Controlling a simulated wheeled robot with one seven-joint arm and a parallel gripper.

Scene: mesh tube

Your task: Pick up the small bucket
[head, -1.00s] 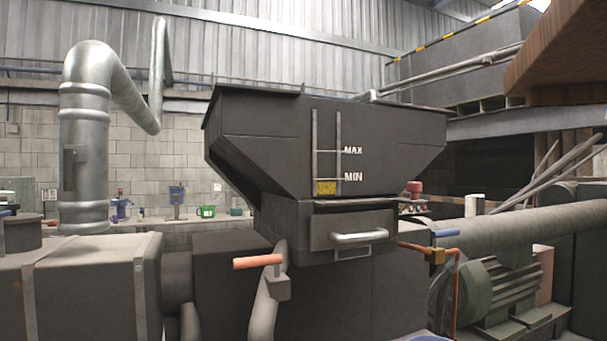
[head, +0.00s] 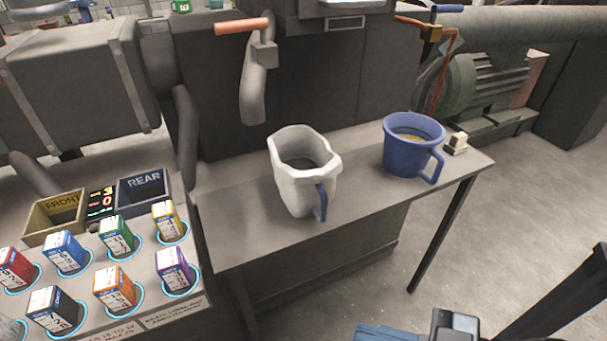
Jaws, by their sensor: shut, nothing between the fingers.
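Two handled containers stand upright on a grey table (head: 230,235). One is a blue bucket-like cup (head: 408,158) with a side handle and something yellowish inside, near the table's right end. The other is a whitish jug (head: 300,185) with a blue handle, left of it and nearer; its inside looks dark. The blue one looks most like a small bucket, but I cannot tell which of the two is meant. Only dark and blue parts, seemingly of my arm, show at the bottom right. No gripper fingers are in view.
A small pale block (head: 456,143) lies right of the blue container. A pipe with an orange handle (head: 242,26) hangs above the table's back. At left, several coloured cartons stand before bins marked FRONT (head: 52,218) and REAR (head: 145,190). Open floor lies at right.

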